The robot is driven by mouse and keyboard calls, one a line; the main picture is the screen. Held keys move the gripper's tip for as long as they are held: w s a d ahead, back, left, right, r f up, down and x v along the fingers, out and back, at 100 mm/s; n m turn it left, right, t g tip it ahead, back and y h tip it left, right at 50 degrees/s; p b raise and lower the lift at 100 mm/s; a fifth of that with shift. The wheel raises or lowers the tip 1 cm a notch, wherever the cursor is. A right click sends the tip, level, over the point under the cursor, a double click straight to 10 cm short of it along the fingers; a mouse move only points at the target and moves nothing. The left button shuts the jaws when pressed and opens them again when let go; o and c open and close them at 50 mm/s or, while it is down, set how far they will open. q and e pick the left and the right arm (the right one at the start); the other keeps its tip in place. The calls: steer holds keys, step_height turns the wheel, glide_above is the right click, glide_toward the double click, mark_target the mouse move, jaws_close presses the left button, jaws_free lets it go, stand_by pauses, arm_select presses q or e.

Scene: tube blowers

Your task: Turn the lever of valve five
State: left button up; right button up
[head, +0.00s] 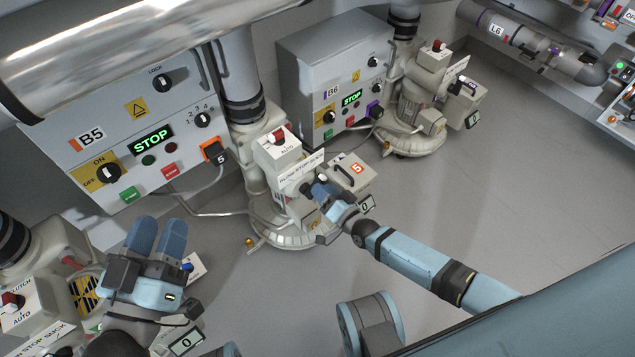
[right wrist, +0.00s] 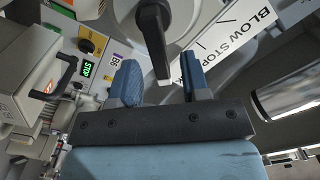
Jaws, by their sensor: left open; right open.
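The unit marked 5 (head: 353,178) stands on a round base in the middle of the head view. It has a white BLOW STOP SUCK label (head: 302,165). My right gripper (head: 314,184) is at this label and hides the lever there. In the right wrist view, the dark lever (right wrist: 152,30) points down the picture, its lower end between the two blue fingers of my open right gripper (right wrist: 160,62). No finger visibly touches it. The label (right wrist: 237,45) is right of the lever. My left gripper (head: 158,222) is open and empty at lower left.
The B5 panel (head: 95,175) stands behind at left, its display reading STOP. The B6 panel (head: 310,60) and its unit (head: 418,130) stand further back. Another unit (head: 30,310) is near my left gripper. The floor (head: 520,180) at right is clear.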

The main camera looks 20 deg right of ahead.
arm_select(q)
steer(key=shift+a+r+y+p, duration=0.2)
steer(key=shift+a+y+p, duration=0.2)
steer(key=shift+p, duration=0.75)
arm_select(e)
steer(key=v, duration=1)
steer(key=shift+s, duration=0.3)
steer(key=shift+d, duration=0.1)
